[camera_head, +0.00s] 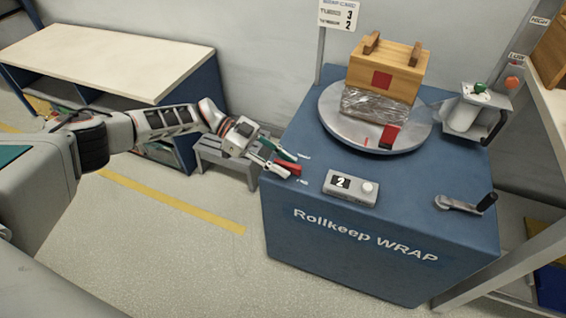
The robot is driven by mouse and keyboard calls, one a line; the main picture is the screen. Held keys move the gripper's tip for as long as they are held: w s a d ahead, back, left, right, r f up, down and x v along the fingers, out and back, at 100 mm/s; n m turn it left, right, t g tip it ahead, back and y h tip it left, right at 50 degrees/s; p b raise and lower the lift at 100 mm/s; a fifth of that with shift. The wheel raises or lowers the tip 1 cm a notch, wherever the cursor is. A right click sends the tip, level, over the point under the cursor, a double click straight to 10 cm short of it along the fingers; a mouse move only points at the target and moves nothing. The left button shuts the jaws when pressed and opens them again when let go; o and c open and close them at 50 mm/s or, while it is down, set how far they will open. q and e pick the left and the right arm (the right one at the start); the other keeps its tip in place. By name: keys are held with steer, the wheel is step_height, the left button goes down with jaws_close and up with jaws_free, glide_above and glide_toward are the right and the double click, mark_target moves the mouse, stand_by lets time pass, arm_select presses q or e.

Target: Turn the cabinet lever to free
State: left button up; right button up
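The blue cabinet (375,260) reads "Rollkeep WRAP". On its top near the left edge are a green piece (287,154) and a red piece (291,169), with small white labels beside them too small to read. The red piece may be the lever's handle; I cannot tell for sure. My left gripper (271,157) comes in from the left at this edge. Its fingers look spread, close to both pieces; whether they touch is unclear. A metal crank (459,204) with a black grip sits at the cabinet's right. My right gripper is not in view.
A grey turntable (342,127) carries a wooden crate (386,70) with a film-wrapped lower part. A box marked 2 (350,187) stands at the cabinet's front. A small grey stool (222,160) and a pale-topped bench (105,62) stand to the left. Open floor lies before the cabinet.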

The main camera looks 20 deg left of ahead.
arm_select(q)
steer(key=v, duration=1.2)
